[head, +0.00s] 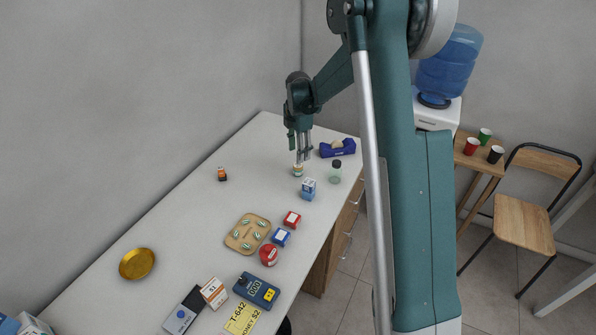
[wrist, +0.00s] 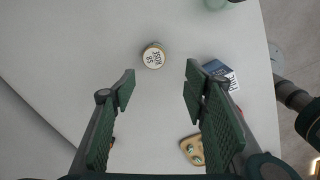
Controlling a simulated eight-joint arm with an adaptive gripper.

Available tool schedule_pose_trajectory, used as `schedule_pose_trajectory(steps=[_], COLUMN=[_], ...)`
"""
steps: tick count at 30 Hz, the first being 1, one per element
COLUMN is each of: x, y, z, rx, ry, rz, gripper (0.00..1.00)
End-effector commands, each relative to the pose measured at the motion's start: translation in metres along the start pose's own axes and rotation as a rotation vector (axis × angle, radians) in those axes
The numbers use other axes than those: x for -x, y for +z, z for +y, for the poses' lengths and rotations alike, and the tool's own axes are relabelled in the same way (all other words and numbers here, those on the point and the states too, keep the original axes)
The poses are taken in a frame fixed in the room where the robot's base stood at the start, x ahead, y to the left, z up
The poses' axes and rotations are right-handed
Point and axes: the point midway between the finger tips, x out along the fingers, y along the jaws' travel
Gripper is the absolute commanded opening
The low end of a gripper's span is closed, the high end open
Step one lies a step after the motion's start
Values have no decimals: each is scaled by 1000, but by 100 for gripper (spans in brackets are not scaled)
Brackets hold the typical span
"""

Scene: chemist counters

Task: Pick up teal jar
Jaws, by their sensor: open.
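A small round jar (head: 298,170) stands on the white counter just below my gripper (head: 303,158) in the head view. It looks pale with a greenish tint, though small; its teal colour is hard to confirm. In the wrist view the jar (wrist: 153,56) shows from above, with a pale lettered top and a tan rim. It lies beyond and between the open fingertips of my gripper (wrist: 160,78), touching neither. My gripper is empty and points down. A pale green translucent bottle with a dark cap (head: 336,173) stands to the right of the jar.
A blue and white box (head: 308,188) stands close to the jar's front right; it shows near the right finger in the wrist view (wrist: 221,72). A blue tape dispenser (head: 337,148) is behind. A small orange bottle (head: 222,174) is left. A tan tray (head: 230,240) lies nearer.

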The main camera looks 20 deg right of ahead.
Motion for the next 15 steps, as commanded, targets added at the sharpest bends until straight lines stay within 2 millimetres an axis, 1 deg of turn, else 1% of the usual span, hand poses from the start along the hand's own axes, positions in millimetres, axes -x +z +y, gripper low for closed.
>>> schedule_pose_trajectory(steps=[1, 6, 10, 15], x=[-10, -33, -42, -45], y=[3, 9, 11, 11], z=[4, 12, 14, 15], rx=[22, 85, 110, 119], ry=[-7, -26, -32, -35], rz=[3, 11, 14, 15], gripper=[44, 44, 44, 44])
